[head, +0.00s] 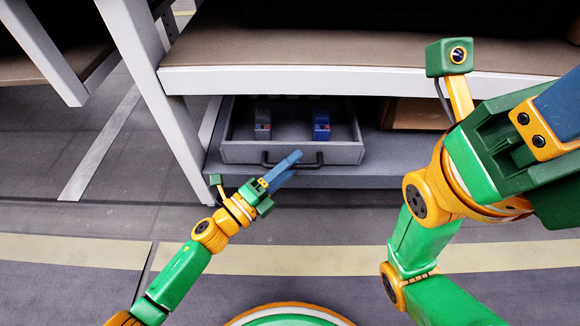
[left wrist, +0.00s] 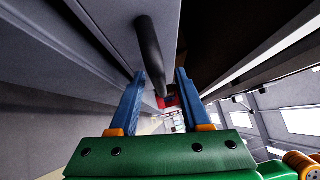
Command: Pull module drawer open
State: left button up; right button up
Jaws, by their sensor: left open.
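The module drawer (head: 240,153) is a grey tray under the workbench. It stands partly out, with its inside showing. A dark bar handle (head: 274,165) runs along its front.
A grey module (head: 263,124) and a blue module (head: 321,124) stand in the drawer. The workbench edge (head: 330,80) overhangs it, and a white leg (head: 150,90) stands to the left. The grey floor in front, with a yellow stripe (head: 320,262), is clear.

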pick_arm(q)
grip_shut()
jog(key=shift+a, duration=0.1)
dwell(1.2)
